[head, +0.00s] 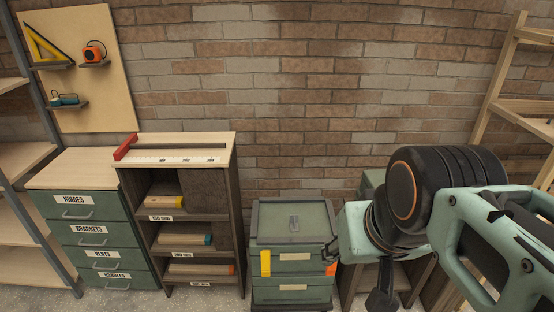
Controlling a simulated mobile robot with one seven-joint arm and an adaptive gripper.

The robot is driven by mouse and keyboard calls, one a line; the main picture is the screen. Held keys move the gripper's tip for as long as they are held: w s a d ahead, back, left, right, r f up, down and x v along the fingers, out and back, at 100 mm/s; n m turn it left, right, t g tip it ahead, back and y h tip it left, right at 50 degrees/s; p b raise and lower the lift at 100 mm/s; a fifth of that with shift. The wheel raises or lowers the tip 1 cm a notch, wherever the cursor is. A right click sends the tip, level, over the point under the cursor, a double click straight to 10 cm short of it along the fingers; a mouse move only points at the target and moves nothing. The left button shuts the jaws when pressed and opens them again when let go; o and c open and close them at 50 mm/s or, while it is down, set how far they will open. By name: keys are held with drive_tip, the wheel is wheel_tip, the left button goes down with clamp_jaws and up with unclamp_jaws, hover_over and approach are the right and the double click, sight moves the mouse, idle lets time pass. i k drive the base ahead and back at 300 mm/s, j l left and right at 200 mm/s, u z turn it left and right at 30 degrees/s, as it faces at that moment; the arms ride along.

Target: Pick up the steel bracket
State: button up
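A small grey metal piece (294,223), which looks like the steel bracket, lies on the lid of the green toolbox (270,238). It could instead be part of the lid; it is too small to tell. My arm comes in from the right, and its wrist is just right of the toolbox. The dark part hanging below the wrist seems to be my gripper (383,295), apart from the grey piece and to its lower right. Its fingers cannot be made out, and I see nothing held in it.
A wooden shelf unit (228,190) stands left of the toolbox, with a red-ended rule (126,147) on top. Further left is a green drawer cabinet (57,207), one drawer labelled BRACKETS, below a pegboard (95,25). A wooden rack (487,85) stands at right. A brick wall closes the back.

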sight(293, 220)
drive_tip(key=i+u, duration=0.75)
drive_tip(key=u, duration=0.2)
drive_tip(key=i+l+u, duration=0.3)
drive_tip(key=u, duration=0.2)
drive_tip(key=k+j+z, duration=0.25)
drive_tip(key=k+j, duration=0.2)
drive_tip(key=j, duration=0.3)
drive_tip(key=k+j+z, duration=0.25)
drive_tip(key=k+j, duration=0.3)
drive_tip(key=j, duration=0.1)
